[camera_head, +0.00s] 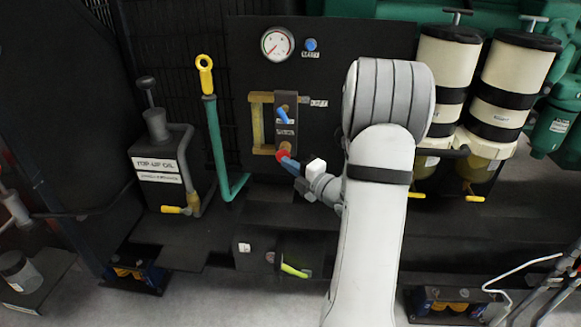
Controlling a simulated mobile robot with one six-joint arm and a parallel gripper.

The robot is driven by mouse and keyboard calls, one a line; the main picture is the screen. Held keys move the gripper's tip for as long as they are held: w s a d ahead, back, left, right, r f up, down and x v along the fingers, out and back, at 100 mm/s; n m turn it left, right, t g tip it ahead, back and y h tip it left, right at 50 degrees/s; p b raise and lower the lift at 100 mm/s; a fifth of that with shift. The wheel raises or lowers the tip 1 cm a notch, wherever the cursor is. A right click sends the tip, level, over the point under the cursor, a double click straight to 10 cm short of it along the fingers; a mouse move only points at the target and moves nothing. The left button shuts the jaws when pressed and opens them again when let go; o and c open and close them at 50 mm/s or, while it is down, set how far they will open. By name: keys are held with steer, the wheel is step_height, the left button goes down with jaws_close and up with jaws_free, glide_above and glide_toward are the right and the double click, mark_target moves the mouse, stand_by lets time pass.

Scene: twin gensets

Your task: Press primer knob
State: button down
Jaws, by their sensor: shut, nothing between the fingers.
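A small round red knob (283,152), which looks like the primer knob, sits at the lower end of a dark valve block on the black panel. My gripper (287,162) is right at it, coming from the lower right, with its blue fingers closed together and empty. The fingertips overlap the knob's lower edge in this view. I cannot tell whether they touch it or how far it is pushed in.
Above the knob are a blue lever (283,116), a yellow frame (257,122), a gauge (277,44) and a blue button (310,45). A green lever (212,130) stands left, beside the oil can (160,165). Cream filters (447,75) stand right, behind my arm.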

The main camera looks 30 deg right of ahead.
steer(key=shift+w+d+r+p, duration=0.1)
steer(key=shift+w+d+p, duration=0.7)
steer(key=shift+w, duration=0.25)
steer(key=shift+s+a, duration=0.1)
steer(key=s+a+p+v, duration=0.1)
steer(key=a+p+v, duration=0.1)
steer(key=v, duration=1)
steer(key=shift+s+a+f+p, duration=0.25)
steer(key=shift+s+f+p, duration=0.05)
steer(key=shift+s+p, duration=0.05)
